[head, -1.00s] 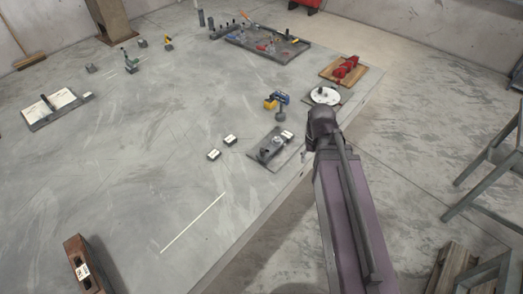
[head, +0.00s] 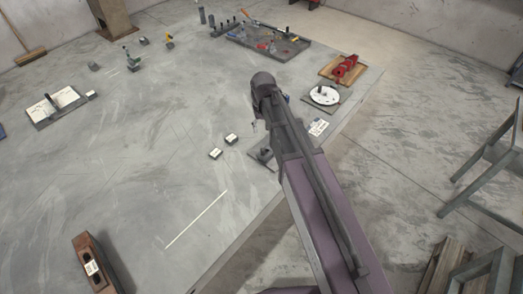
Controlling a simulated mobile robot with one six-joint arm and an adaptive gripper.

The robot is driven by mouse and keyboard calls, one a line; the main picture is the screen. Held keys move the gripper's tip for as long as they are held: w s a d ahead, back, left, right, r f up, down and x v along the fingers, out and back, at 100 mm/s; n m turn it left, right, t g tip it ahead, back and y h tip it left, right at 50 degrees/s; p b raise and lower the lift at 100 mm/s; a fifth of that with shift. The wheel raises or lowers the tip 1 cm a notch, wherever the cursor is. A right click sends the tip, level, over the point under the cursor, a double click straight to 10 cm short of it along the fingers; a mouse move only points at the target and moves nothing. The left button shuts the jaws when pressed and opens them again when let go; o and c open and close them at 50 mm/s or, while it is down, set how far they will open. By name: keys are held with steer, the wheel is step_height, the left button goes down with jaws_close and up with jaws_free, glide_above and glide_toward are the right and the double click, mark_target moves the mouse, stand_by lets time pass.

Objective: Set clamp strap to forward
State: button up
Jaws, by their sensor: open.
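My arm reaches in from the lower right in the head view, over the table's right edge. Its wrist hides most of my gripper (head: 254,125); only a small tip shows on the left below it. My gripper is open, with nothing seen in it. A dark fixture plate (head: 262,157) lies under the arm, and only its left corner shows. I cannot make out the clamp strap or its position; it may be on a part hidden by my arm. I cannot tell the gap between gripper and fixture.
Two small labelled blocks (head: 223,146) lie left of the fixture. A blue tool (head: 287,98) is mostly hidden by my arm. A white disc (head: 323,95), a red tool on a board (head: 345,68) and a tool tray (head: 268,42) stand farther back.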

mark_target(263, 149)
steer(key=shift+f, duration=0.1)
step_height(263, 149, down, 14)
steer(key=b, duration=1.3)
steer(key=shift+r+b, duration=0.2)
steer(key=shift+b, duration=0.2)
